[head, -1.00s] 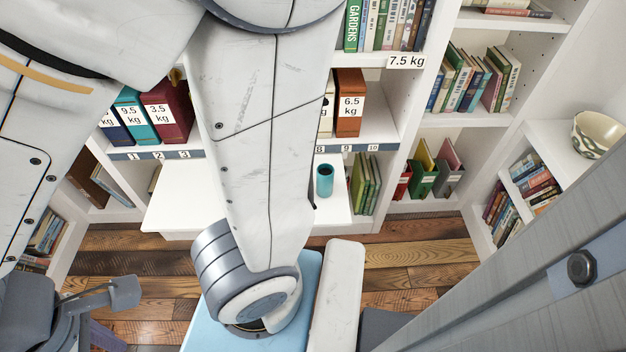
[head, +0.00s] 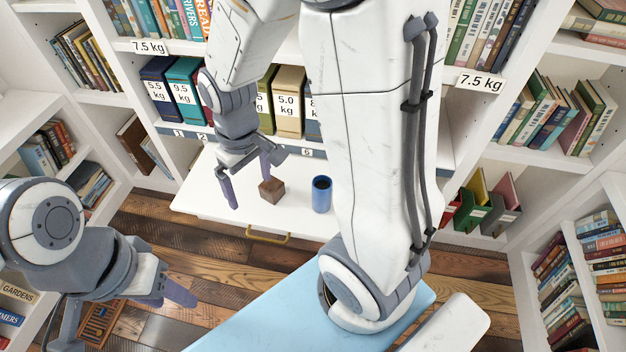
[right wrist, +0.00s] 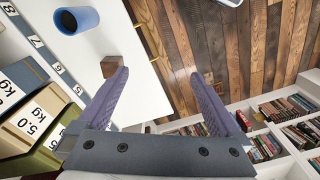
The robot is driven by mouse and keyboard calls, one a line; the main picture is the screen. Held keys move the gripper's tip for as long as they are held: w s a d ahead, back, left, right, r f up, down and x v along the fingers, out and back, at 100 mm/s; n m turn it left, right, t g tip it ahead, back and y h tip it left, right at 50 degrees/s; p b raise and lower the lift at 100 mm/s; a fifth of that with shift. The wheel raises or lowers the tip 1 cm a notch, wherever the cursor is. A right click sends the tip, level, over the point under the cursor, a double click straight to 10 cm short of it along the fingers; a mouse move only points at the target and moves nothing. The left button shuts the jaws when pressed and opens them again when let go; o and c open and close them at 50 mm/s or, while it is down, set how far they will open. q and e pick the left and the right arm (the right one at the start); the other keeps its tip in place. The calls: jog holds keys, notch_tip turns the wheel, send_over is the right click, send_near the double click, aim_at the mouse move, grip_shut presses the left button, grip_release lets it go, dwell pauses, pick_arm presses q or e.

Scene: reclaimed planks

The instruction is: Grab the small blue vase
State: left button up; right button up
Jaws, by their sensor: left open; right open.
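The small blue vase (head: 321,195) stands upright on the white desk top (head: 225,200), just left of my large arm link. It also shows near the top left of the right wrist view (right wrist: 77,19), dark inside. My right gripper (head: 247,184) is open and empty over the desk, left of the vase and apart from it. A brown wooden cube (head: 271,190) sits between them, close to one fingertip. In the right wrist view the cube (right wrist: 115,65) lies just beyond the left finger. My left gripper (head: 165,288) is open at the lower left, away from the desk, partly hidden.
Numbered binders with weight labels (head: 289,105) stand on the shelf behind the desk. A brass drawer handle (head: 267,236) is on the desk front. Bookshelves flank both sides. A light blue surface (head: 270,310) is in front, with wooden floor between.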

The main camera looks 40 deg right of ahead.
jog(key=w+d+f+m+b, duration=0.1)
jog(key=w+d+f+m, duration=0.2)
jog(key=d+f, duration=0.6)
jog(key=m+b, duration=0.1)
send_over(323, 182)
jog(key=a, duration=0.1)
notch_tip(323, 182, down, 4)
jog(key=shift+w+r, duration=0.15)
jog(key=shift+r, duration=0.1)
jog(key=shift+m, duration=0.3)
jog(key=f, duration=0.2)
jog(key=d+f, duration=0.1)
jog(key=f, duration=0.1)
jog(key=shift+s+f, duration=0.2)
jog(key=shift+f, duration=0.15)
jog(key=shift+a+f+b, duration=0.1)
jog(key=shift+f+b, duration=0.2)
jog(key=shift+f, duration=2.9)
jog(key=c, duration=1.5)
jog(key=shift+c, duration=0.2)
jog(key=shift+r, duration=0.1)
